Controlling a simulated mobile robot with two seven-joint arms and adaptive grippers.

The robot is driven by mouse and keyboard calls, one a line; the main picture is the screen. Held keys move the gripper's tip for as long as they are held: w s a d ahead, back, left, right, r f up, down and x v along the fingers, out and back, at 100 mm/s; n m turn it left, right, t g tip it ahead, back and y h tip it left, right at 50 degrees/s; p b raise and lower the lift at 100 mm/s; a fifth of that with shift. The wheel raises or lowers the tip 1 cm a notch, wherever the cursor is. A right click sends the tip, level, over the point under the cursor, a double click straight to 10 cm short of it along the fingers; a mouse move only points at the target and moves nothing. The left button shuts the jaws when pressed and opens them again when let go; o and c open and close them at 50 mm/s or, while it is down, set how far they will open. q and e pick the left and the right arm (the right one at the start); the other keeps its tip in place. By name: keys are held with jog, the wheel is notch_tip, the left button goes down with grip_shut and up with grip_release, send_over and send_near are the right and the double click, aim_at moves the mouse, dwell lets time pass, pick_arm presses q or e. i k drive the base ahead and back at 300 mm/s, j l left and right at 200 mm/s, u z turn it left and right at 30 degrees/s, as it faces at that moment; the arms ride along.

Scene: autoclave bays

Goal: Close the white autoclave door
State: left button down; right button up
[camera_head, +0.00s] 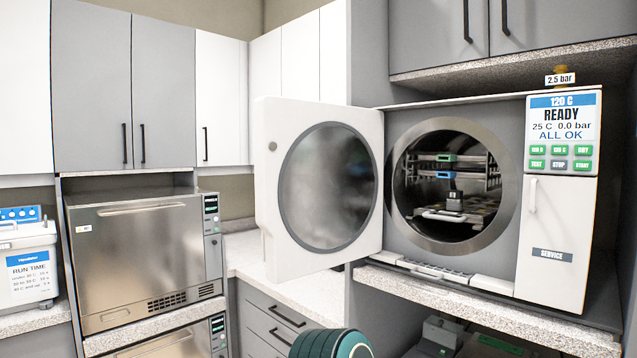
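The white autoclave door (270,225) stands wide open, swung out to the left of the autoclave (400,128). Its round metal inner face is turned toward me. The round chamber (452,208) is exposed, with racks and a tray inside. A dark green and teal rounded part at the bottom centre looks like part of one of my arms. It is below the door and apart from it in the picture. Neither gripper's fingers show in this view.
The autoclave's display panel (562,118) reads READY, 0.0 bar. A granite-like shelf edge (490,310) runs below the autoclave. A counter (305,293) with drawers lies behind the door. A steel unit (140,250) stands at left. Wall cabinets (100,85) hang above.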

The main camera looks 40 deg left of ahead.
aim_at(318, 166)
jog(key=j+z, duration=0.15)
jog(key=j, duration=0.5)
jog(key=j+z, duration=0.1)
jog(key=j, duration=0.5)
jog(key=k+j+z, duration=0.15)
jog(key=j, duration=0.5)
jog(key=i+j+z, duration=0.1)
jog(key=j, duration=0.8)
jog(key=i+j+z, duration=0.1)
jog(key=j, duration=0.75)
